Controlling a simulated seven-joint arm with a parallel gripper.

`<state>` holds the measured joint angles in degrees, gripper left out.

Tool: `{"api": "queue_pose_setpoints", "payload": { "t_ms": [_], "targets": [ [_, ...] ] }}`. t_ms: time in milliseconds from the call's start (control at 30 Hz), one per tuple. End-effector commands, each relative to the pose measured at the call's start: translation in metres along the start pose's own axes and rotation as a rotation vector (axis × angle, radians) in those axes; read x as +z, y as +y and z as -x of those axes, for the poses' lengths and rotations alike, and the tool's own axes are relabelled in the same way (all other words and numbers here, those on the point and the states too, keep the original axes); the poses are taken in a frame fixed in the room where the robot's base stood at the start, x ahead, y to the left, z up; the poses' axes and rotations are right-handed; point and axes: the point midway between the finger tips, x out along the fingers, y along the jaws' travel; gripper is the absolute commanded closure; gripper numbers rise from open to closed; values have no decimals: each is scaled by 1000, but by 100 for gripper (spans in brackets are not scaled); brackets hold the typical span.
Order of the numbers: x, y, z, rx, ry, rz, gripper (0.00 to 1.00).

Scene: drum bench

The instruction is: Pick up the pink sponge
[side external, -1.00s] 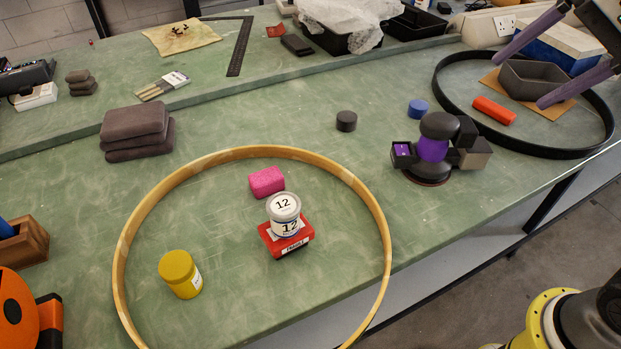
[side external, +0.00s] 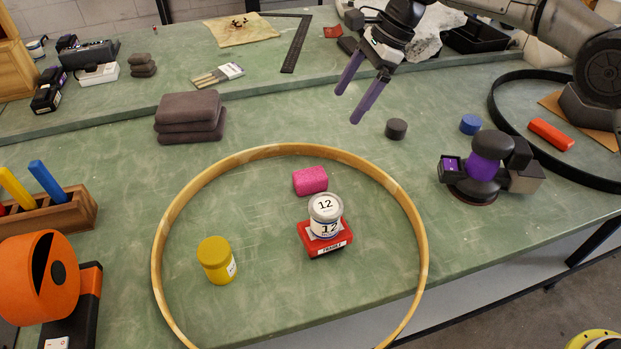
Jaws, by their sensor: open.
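The pink sponge (side external: 310,180) lies on the green bench inside the large wooden hoop (side external: 166,228), towards its far side. A white tin marked 12 (side external: 325,214) stands on a red block (side external: 340,246) just in front of the sponge. My gripper (side external: 356,108) is open and empty. Its two purple fingers point down and to the left, above the bench and beyond the hoop, up and to the right of the sponge in the picture.
A yellow jar (side external: 216,258) stands inside the hoop at left. A black puck (side external: 396,129) and a purple-and-black device (side external: 484,172) are to the right. Grey stacked pads (side external: 188,116) lie left of my gripper. An orange tape dispenser (side external: 38,278) is at front left.

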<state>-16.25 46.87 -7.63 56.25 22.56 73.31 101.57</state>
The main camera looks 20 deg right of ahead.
Motion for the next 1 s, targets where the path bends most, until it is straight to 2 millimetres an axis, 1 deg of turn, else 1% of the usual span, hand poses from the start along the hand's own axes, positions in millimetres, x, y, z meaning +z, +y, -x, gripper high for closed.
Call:
{"api": "queue_pose_setpoints", "payload": {
  "t_ms": [33,100,200,367,600,700,933,1000],
  "targets": [
    [-1,0,-22,28,6,1,5],
    [-5,3,-44,60,16,-1,5],
    [-8,8,-64,92,26,-4,5],
    [-6,12,-84,105,29,1,5],
    [-8,17,-129,105,30,2,5],
    [-9,18,-143,103,29,2,5],
    [-10,18,-158,102,28,1,5],
    [-11,17,-165,102,29,1,5]
  ]
}}
